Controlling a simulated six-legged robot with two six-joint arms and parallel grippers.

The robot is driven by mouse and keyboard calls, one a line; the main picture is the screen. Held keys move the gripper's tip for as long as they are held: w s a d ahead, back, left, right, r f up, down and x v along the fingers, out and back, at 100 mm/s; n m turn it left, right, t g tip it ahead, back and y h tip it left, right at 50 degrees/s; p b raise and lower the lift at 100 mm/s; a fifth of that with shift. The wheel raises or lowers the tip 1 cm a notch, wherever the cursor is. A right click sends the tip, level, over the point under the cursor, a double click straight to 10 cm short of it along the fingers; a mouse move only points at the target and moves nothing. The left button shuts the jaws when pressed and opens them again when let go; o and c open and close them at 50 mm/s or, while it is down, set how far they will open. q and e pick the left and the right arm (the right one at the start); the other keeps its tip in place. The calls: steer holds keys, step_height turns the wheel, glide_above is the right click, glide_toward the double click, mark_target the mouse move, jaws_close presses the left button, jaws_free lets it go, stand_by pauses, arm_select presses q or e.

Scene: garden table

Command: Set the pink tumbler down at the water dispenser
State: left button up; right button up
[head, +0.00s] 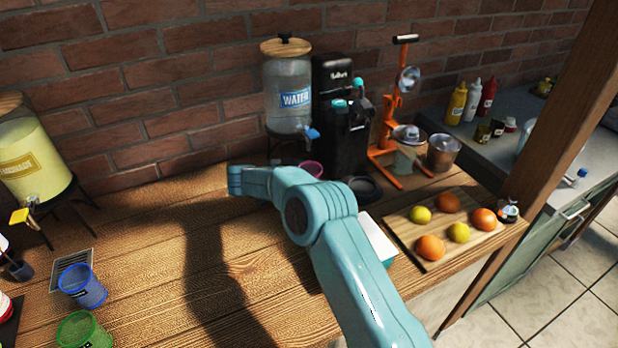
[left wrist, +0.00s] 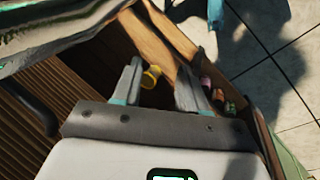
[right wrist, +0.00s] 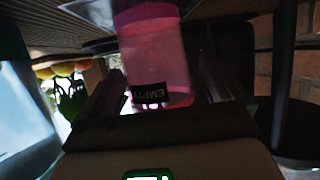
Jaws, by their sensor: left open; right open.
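The water dispenser (head: 289,97) stands against the brick wall, a clear tank with a wooden lid and a blue tap (head: 312,133). The pink tumbler (head: 313,168) shows just below the tap, its lower part hidden behind my right arm. In the right wrist view the pink tumbler (right wrist: 158,55), with a dark label, is between the fingers of my right gripper (right wrist: 160,88), which is open around it. My right gripper's fingers are hidden in the head view. My left gripper (left wrist: 158,82) is open and empty in the left wrist view; it is outside the head view.
A black coffee machine (head: 340,120) and an orange juice press (head: 392,130) stand right of the dispenser. A cutting board (head: 412,237) with fruit lies at the right. A lemonade dispenser (head: 28,160), blue tumbler (head: 82,287) and green tumbler (head: 82,330) are at left. The table's middle is clear.

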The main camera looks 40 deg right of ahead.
steer(key=b+v, duration=0.1)
steer(key=v, duration=1.1)
steer(key=shift+b, duration=0.4)
steer(key=shift+f, duration=0.1)
